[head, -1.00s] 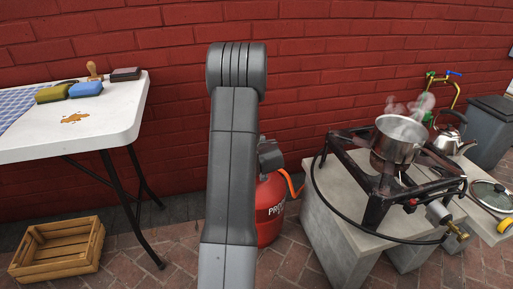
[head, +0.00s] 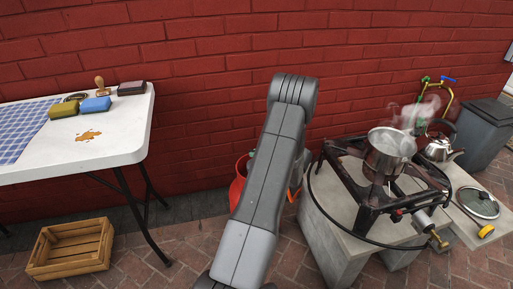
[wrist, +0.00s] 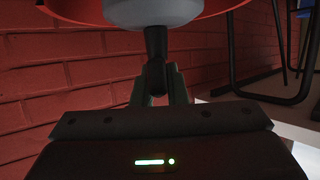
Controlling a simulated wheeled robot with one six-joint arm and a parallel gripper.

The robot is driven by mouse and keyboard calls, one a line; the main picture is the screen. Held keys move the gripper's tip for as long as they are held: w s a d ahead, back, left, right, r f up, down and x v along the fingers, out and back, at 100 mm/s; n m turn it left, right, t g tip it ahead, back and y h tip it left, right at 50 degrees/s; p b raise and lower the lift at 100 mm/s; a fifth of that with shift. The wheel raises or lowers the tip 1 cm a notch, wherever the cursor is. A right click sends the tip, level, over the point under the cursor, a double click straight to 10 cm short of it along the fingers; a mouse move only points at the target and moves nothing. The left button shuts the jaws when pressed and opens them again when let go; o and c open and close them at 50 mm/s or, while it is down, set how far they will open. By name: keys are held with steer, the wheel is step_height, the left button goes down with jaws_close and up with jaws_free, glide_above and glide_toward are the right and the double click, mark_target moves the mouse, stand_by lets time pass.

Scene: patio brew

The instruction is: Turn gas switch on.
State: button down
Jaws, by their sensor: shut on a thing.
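The red gas cylinder (head: 238,180) stands on the bricks by the wall, mostly hidden behind my arm in the head view. In the wrist view, its red rim (wrist: 215,14) and a grey rounded part (wrist: 150,12) fill the top, and a black stem, which looks like the gas switch (wrist: 156,45), sticks out from the grey part. My gripper (wrist: 158,92) is shut on the black stem's end, a finger on either side. My gripper is hidden in the head view. I cannot tell which way the switch is set.
A burner stand (head: 372,205) holds a steaming pot (head: 388,155) on concrete blocks at right. A black hose (head: 335,222) loops from it. A kettle (head: 438,150) and a lid (head: 478,203) are beside it. A white table (head: 125,125) and a wooden crate (head: 70,250) are at left.

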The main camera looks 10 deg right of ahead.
steer(key=shift+d+n+g+y+p, duration=0.15)
steer(key=shift+n+g+y+p, duration=0.15)
steer(key=shift+n+y+p, duration=0.15)
stand_by(0.3)
steer(key=c, duration=1.4)
jaws_free()
steer(key=shift+c, duration=0.2)
steer(key=shift+r, duration=0.1)
steer(key=p+v, duration=0.2)
steer(key=v, duration=1.2)
steer(key=shift+p, duration=0.35)
steer(key=shift+w, duration=0.15)
steer(key=b+x, duration=0.2)
steer(key=x, duration=1.2)
steer(key=shift+b, duration=0.35)
